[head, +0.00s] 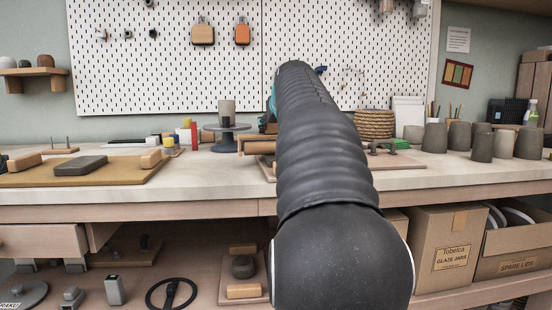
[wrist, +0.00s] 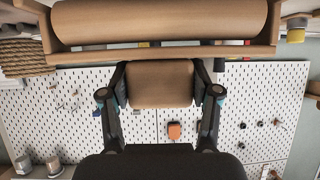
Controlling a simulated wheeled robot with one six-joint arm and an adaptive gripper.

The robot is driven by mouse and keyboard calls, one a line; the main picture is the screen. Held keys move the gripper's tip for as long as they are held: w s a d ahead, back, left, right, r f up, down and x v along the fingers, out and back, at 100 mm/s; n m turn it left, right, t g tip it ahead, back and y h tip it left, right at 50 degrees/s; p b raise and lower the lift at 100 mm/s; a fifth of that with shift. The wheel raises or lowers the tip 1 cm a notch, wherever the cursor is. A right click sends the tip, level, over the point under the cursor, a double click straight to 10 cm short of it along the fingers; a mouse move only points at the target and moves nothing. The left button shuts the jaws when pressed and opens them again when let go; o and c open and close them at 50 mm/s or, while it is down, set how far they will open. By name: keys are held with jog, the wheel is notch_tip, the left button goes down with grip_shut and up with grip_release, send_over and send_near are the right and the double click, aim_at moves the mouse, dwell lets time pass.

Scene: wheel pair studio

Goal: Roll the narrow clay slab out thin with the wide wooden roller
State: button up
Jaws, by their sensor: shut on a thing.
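My gripper (wrist: 161,88) is shut on the wooden handle (wrist: 160,84) of the wide wooden roller (wrist: 160,22), one finger on each side. The roller and its wooden frame cross the wrist view. In the head view part of the roller (head: 258,146) shows above the bench, the rest hidden by my arm; my fingers are hidden there. One grey clay slab (head: 80,166) lies on a wide board (head: 118,178) at the bench's left. A smaller grey slab (head: 243,266) lies on a narrow board (head: 230,278) on the lower shelf. I cannot tell for certain which is the narrow slab.
Wooden blocks sit at both ends of each board, such as the right block (head: 152,158) on the bench. A banding wheel (head: 227,136) with a cup stands behind. Several dark cups (head: 482,146) stand at right. The bench's front strip (head: 200,190) is clear. A pegboard (head: 165,60) stands behind.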

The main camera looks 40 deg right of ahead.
jog(key=shift+s+a+b, duration=0.3)
jog(key=shift+s+a, duration=0.3)
jog(key=shift+s, duration=0.2)
jog(key=shift+f, duration=0.1)
dwell(0.3)
jog(key=shift+s+a+f, duration=0.1)
jog(key=shift+s, duration=0.1)
jog(key=shift+s+a+b, duration=0.3)
jog(key=shift+s+b, duration=0.1)
jog(key=shift+s, duration=0.25)
jog(key=shift+s+a+b, duration=0.3)
jog(key=shift+s+b, duration=0.05)
jog(key=shift+s, duration=0.25)
